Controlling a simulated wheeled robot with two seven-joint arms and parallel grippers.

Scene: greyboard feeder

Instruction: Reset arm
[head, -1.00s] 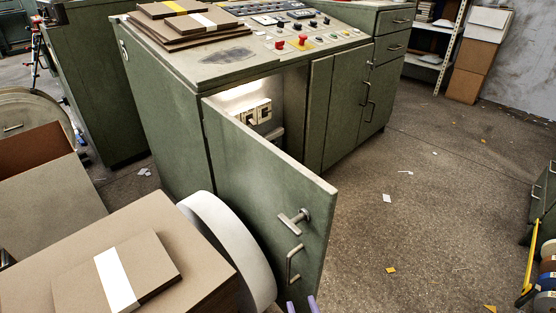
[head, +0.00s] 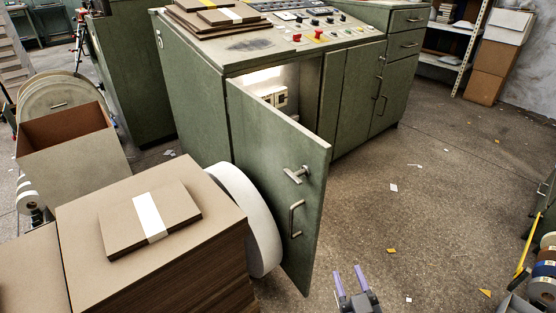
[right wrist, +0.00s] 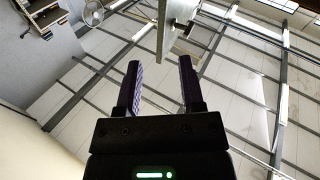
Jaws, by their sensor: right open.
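My right gripper (head: 350,283) shows at the bottom of the head view, right of the open green cabinet door (head: 270,165). Its two purple fingers are apart with nothing between them. In the right wrist view the gripper (right wrist: 162,85) is open and empty, pointing up at the ceiling. An edge of a panel, perhaps the door (right wrist: 172,30), rises beyond the fingertips there. The door has a T-shaped latch (head: 297,175) and a bar handle (head: 296,218). My left gripper is not in view.
The green control cabinet (head: 190,100) stands behind the door, with white switches (head: 275,96) inside. A stack of greyboard (head: 95,225) and a white roll (head: 250,220) stand left of the door. Floor (head: 430,200) to the right is mostly clear, with paper scraps.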

